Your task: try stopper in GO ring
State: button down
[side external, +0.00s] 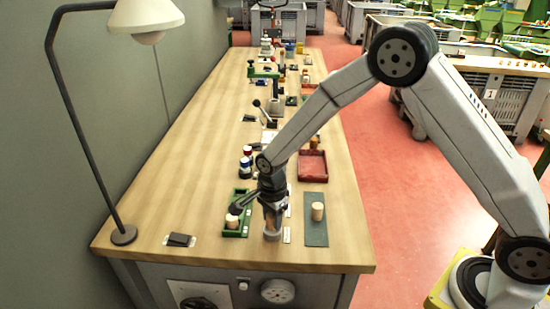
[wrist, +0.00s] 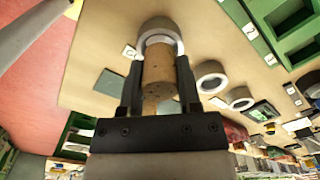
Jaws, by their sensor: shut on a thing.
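My gripper (wrist: 160,80) is shut on a tan cork stopper (wrist: 159,72), with one dark finger on each side of it. The stopper's far end overlaps the opening of a thick grey ring (wrist: 147,29); I cannot tell how far inside it is. A small letter card (wrist: 129,52) lies beside this ring, too small to read surely. In the side external view my gripper (side external: 271,201) is low over a grey ring (side external: 272,233) near the bench's front end.
Two more grey rings (wrist: 211,76) (wrist: 240,98) lie to the right in the wrist view. A green tray (side external: 244,203) stands left of my gripper. A cork stands on a dark green mat (side external: 316,236) at right. A red tray (side external: 313,179) is farther back.

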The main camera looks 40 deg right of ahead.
jog(key=shift+f, duration=0.3)
dwell(0.4)
jog(key=shift+c, duration=1.1)
grip_release()
jog(key=shift+r, duration=3.9)
jog(key=shift+d, duration=0.1)
jog(key=shift+s+d+r+n, duration=0.25)
jog(key=shift+s+n, duration=0.1)
jog(key=shift+n, duration=0.15)
jog(key=s+d+r+n+t, duration=0.1)
jog(key=s+d+n, duration=0.3)
jog(key=s+n, duration=0.4)
jog(key=s+d+r+n+t, duration=0.1)
jog(key=s+d+n, duration=0.3)
jog(key=s+n, duration=0.4)
jog(key=shift+s+r+n+t, duration=0.2)
jog(key=shift+r+n+t, duration=0.1)
jog(key=shift+r+n, duration=0.2)
